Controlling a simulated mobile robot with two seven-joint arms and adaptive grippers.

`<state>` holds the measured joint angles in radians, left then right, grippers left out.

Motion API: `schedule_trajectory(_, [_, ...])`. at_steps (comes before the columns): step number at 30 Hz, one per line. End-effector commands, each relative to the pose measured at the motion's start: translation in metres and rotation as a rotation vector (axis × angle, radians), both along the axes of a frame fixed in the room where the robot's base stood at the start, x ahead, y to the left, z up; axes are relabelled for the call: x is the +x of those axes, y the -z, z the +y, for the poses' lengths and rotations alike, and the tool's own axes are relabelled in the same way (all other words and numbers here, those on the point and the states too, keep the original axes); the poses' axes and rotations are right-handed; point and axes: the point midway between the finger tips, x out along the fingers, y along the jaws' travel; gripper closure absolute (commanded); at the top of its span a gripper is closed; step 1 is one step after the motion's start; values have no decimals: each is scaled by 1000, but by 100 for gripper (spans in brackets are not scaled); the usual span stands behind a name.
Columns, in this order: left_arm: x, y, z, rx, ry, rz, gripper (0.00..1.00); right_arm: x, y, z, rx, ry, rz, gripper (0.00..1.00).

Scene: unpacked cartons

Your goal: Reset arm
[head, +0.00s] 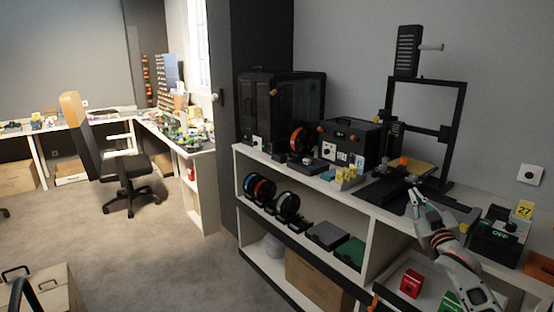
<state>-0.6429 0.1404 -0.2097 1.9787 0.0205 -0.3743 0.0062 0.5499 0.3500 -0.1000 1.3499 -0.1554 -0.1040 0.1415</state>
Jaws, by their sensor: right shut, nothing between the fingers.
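My right arm (455,265) reaches in from the lower right. My right gripper (416,196) is shut and empty, in front of the 3D printer (442,130) and over the white shelf unit's top. The printer has a black upright frame and a low dark base. A small orange object (404,160) shows near its bed, beyond the gripper. I cannot tell whether the gripper touches anything. My left gripper is not in view.
A black control box (348,139), a dark enclosure (285,105) and an orange spool (301,139) stand left along the top. A green-lit box (497,238) stands right of my arm. Lower shelves hold spools and bins. An office chair (125,170) stands on open carpet (165,245).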

Motion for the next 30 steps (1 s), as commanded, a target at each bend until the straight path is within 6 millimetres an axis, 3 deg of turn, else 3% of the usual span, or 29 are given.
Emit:
schedule_trajectory(7, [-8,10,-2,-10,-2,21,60,3,55,-22,-66,93,227,100])
schedule_trajectory(17, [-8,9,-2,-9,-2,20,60,-68,180,41,-50,5,356,100])
schedule_trajectory(23, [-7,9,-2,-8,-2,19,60,-152,273,92,-15,-67,477,100])
schedule_trajectory(27, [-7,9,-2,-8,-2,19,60,-228,328,130,25,-114,567,100])
schedule_trajectory(30, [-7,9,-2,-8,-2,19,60,-286,359,155,60,-143,632,100])
